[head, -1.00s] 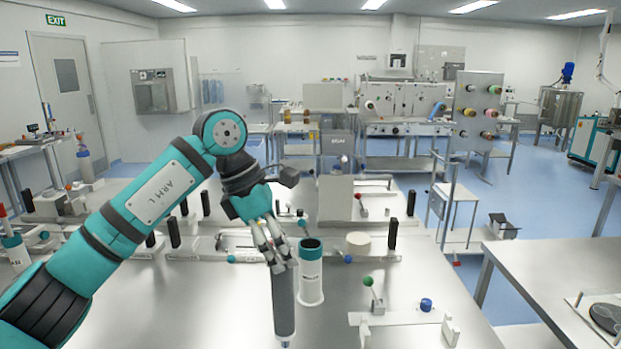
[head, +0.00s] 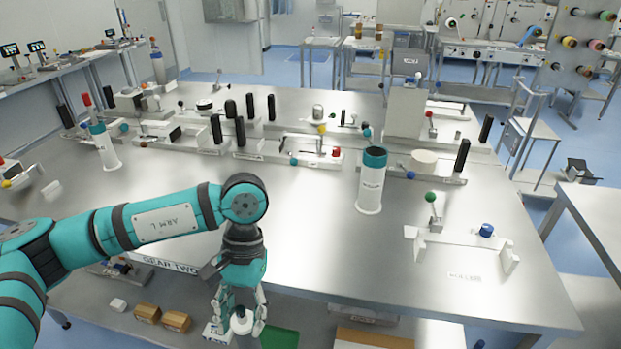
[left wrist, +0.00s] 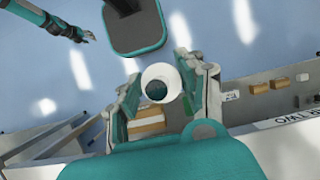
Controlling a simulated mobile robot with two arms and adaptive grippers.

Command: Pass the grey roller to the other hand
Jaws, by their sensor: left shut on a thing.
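The grey roller (left wrist: 160,84) is seen end-on in the left wrist view, as a pale round end with a dark centre. My left gripper (left wrist: 155,95) is shut on it, with a finger on each side. In the head view the left gripper (head: 240,308) hangs at the table's front edge, and only a pale end of the roller (head: 241,323) shows between the fingers. My right gripper (left wrist: 82,36) shows small at the upper left of the left wrist view, apart from the roller; its finger opening is too small to tell.
A white cylinder with a teal rim (head: 371,182) stands on the steel table (head: 290,225). A bracket with a green-knobbed lever (head: 434,212) is at the right. A lower shelf with small boxes (head: 176,320) lies under the front edge. The table's middle is clear.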

